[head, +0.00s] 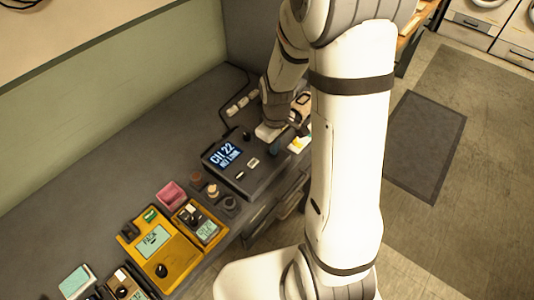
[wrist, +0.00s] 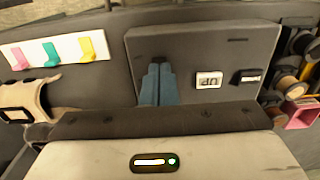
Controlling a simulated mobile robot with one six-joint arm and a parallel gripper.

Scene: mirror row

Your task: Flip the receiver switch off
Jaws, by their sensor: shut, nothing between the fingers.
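The receiver (head: 262,179) is a dark box whose lit screen (head: 223,155) reads "CH 22" and "NO LINK". Its top also shows in the wrist view (wrist: 205,45). There a small white plate with dark marks (wrist: 208,80) and a dark piece with a white strip (wrist: 246,77) sit right of my fingers. I cannot tell which is the switch, or its position. My gripper (wrist: 158,68) is shut and empty, its blue fingers over the receiver's top. In the head view my gripper (head: 274,148) is at the receiver's right end. Contact cannot be told.
A yellow device (head: 160,255), a smaller yellow meter (head: 207,228) and a pink box (head: 172,195) stand left of the receiver. A white card with coloured hooks (wrist: 55,50) lies left of my fingers in the wrist view. Bare counter (head: 130,150) lies behind the devices.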

